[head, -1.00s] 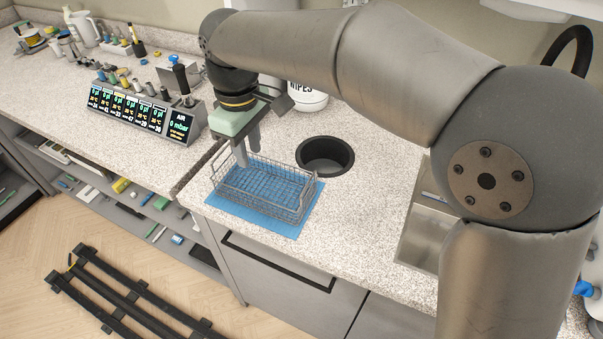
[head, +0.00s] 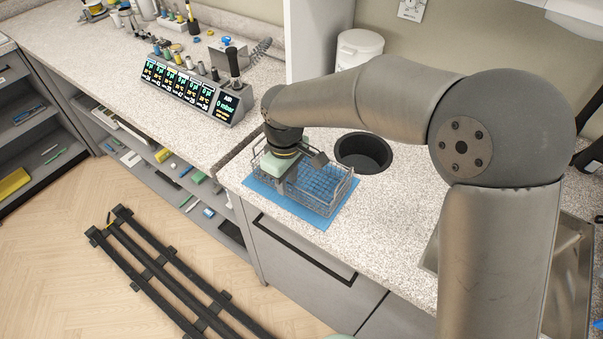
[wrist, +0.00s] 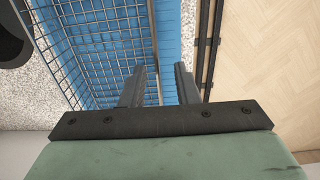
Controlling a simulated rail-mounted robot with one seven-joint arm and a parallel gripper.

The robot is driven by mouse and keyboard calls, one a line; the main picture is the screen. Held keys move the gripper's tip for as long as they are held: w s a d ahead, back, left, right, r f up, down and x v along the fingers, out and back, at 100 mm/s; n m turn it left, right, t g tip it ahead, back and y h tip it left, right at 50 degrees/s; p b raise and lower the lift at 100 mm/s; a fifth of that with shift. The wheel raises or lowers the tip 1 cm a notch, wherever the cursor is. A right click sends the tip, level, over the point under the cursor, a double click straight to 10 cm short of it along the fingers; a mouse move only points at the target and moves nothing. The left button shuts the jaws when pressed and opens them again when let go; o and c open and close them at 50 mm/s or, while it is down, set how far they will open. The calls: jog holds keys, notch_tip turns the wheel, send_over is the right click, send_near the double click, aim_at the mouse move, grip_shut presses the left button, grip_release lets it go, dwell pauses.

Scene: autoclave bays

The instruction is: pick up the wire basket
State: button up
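The grey wire basket (head: 328,183) stands upright on a blue mat (head: 306,213) on the speckled counter. It also shows in the wrist view (wrist: 98,45). My gripper (head: 286,184) points down at the basket's front-left side in the head view. In the wrist view my gripper (wrist: 160,82) is open, its two fingers apart. The basket's rim wire runs between them, with one finger on the inner side and one on the outer side. I cannot tell whether either finger touches the wire. The gripper body hides part of the basket in the head view.
A round black opening (head: 363,152) lies behind the basket, and a steel sink (head: 560,265) is at the right. A control panel with displays (head: 195,92) stands on the counter to the left. A white lidded container (head: 358,60) stands at the back. Black floor rails (head: 165,275) lie below.

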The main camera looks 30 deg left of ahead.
aim_at(288, 196)
jog(key=shift+w+a+f+p, duration=0.1)
jog(key=shift+f+p, duration=0.2)
jog(key=shift+f, duration=1.4)
grip_shut()
